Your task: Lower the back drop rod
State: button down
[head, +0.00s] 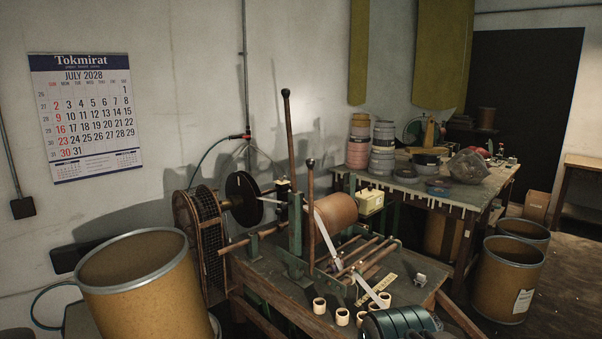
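A tape winding machine stands on a wooden bench (265,278). Two long rods with dark knobs stand nearly upright on it. The taller left rod (289,145), which looks like the back drop rod, leans slightly left at its top. The shorter right rod (311,215) stands in front, close to the brown roll (336,213). The lower ends of the rods are partly hidden among the green frame parts. My gripper is not in view.
A large open drum (140,285) stands close at left. The floor at far right looks clear.

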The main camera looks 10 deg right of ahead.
aim_at(310, 163)
jog(key=i, duration=1)
